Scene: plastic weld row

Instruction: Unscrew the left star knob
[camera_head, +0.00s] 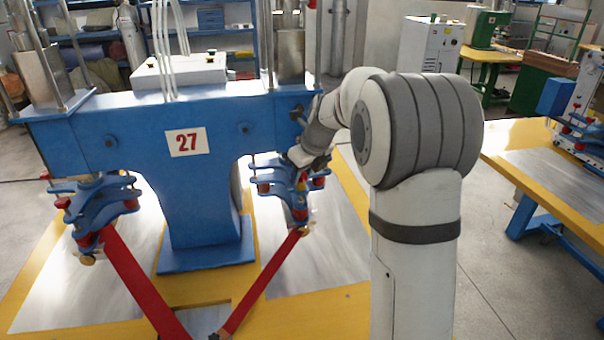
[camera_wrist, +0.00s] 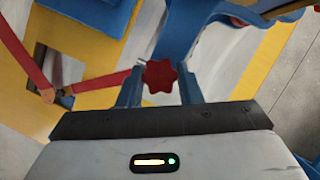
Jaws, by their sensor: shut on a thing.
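A red star knob (camera_wrist: 160,76) sits between the two fingertips of my gripper (camera_wrist: 160,82) in the wrist view. The fingers flank the knob on both sides and are shut on it. In the head view my gripper (camera_head: 308,160) reaches down to the right blue clamp assembly (camera_head: 290,190) on the blue machine. There my wrist covers part of the clamp, and the held knob cannot be made out. A second blue clamp assembly (camera_head: 98,205) with red knobs is at the left of the head view, with my gripper away from it.
Red bars (camera_head: 140,285) run from both clamps down to a meeting point low in front. The blue machine beam (camera_head: 130,130) with sign 27 stands behind. A yellow-edged table (camera_head: 565,165) is at right. Grey floor lies between.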

